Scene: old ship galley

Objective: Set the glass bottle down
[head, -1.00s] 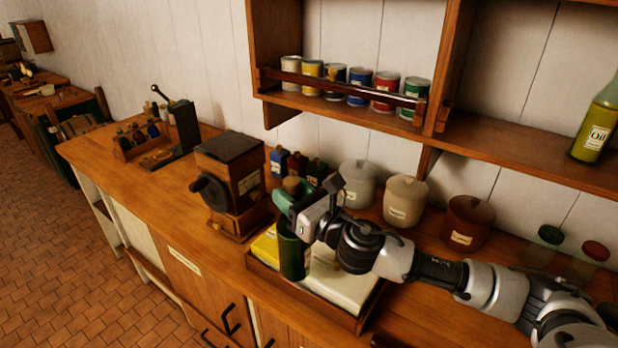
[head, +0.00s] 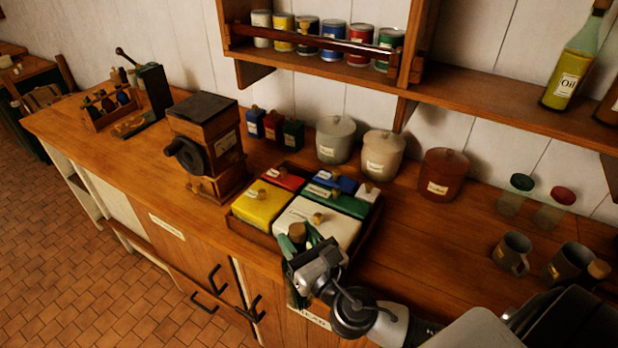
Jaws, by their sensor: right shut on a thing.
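My right gripper (head: 304,248) is shut on a green glass bottle with a cork stopper (head: 297,231). It holds the bottle roughly upright at the front edge of the counter, in front of the tray of lidded boxes. The gripper and wrist hide most of the bottle's body, and I cannot tell whether its base touches anything. My left gripper is not in view.
The wooden counter (head: 420,240) carries the tray (head: 250,236) with colored boxes, a grinder (head: 205,140), lidded crocks (head: 382,155) and mugs (head: 512,252). An oil bottle (head: 570,75) stands on the shelf above. Bare counter lies right of the tray.

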